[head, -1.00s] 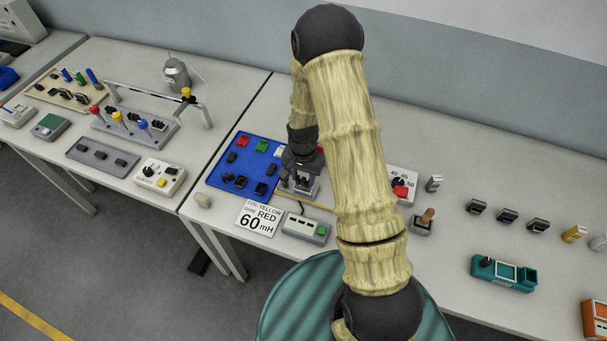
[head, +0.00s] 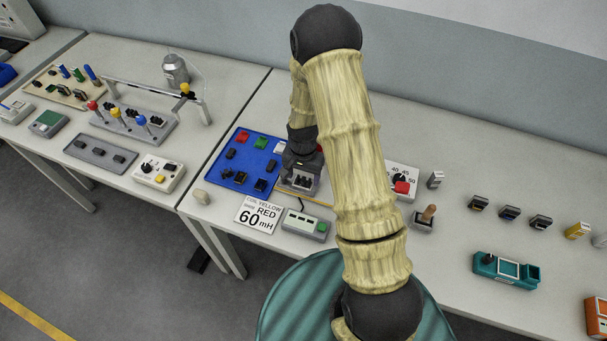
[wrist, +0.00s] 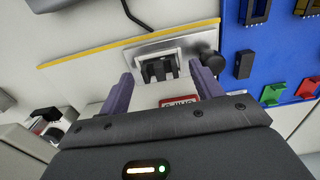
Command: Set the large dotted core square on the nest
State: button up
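The nest (head: 292,189) is a pale grey fixture on the right-hand table, beside the blue board. It also shows in the wrist view (wrist: 137,55). A dark core (wrist: 159,70) with several upright prongs sits in it and looks roughly square to its frame. No dots can be made out on the core. My gripper (wrist: 163,90) is over the back side of the nest; its two purple-grey fingers stand wide apart with clear space between them and the core. In the head view my gripper partly covers the nest.
The blue board (head: 237,181) with dark cores and coloured pieces lies left of the nest. A black knob (wrist: 213,63) is close to one fingertip in the wrist view. A sign card (head: 259,214) and a green-button box (head: 306,225) lie in front. A red-button dial panel (head: 402,177) stands right.

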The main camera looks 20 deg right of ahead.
jog(key=shift+r, duration=0.15)
notch_tip(320, 180, up, 17)
jog(key=b, duration=0.2)
jog(key=shift+b, duration=0.3)
jog(key=shift+s, duration=0.1)
dwell(0.6)
jog(key=s+r+n+t, duration=0.2)
jog(key=s+n, duration=0.5)
jog(key=s, duration=0.7)
jog(key=shift+s+r+t, duration=0.15)
jog(key=shift+t, duration=0.15)
dwell(0.3)
